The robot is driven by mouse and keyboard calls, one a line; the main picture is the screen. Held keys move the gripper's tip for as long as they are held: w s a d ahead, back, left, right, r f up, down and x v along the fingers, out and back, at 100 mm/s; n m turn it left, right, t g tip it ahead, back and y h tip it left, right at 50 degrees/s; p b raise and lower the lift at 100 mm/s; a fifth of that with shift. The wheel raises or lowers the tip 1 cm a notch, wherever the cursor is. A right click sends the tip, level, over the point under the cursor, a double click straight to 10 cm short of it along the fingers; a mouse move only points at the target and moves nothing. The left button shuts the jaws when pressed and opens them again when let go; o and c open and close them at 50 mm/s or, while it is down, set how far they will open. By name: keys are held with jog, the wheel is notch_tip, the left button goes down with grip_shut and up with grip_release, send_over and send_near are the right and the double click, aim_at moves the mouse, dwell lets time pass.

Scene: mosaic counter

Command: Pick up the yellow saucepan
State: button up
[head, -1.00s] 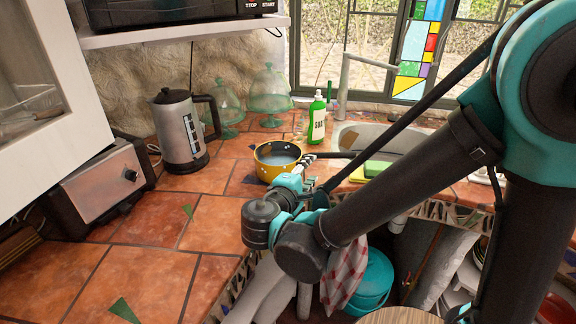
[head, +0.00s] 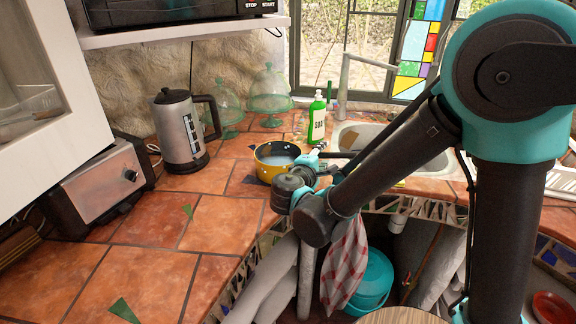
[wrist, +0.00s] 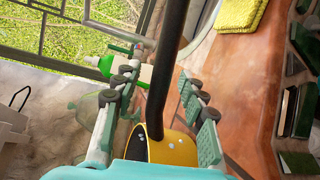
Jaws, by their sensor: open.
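The yellow saucepan (head: 268,172) stands on the tiled counter, with its black handle pointing right toward the sink. My gripper (head: 317,160) is at the handle side of the pan, partly hidden by my own wrist and arm. In the wrist view the pan's yellow side (wrist: 176,150) shows at the bottom. Its black handle (wrist: 171,62) runs up between the two spread fingers of my gripper (wrist: 160,78). The fingers are open, one on each side of the handle. I see a gap on both sides; whether either finger touches it is unclear.
A green soap bottle (head: 317,120) stands just behind the pan. Glass domes (head: 270,92) and a steel kettle (head: 181,130) are to the left. The sink (head: 350,135) is to the right. A yellow sponge (wrist: 241,14) shows in the wrist view.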

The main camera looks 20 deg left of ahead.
grip_shut()
dwell(0.4)
jog(key=shift+r, duration=0.1)
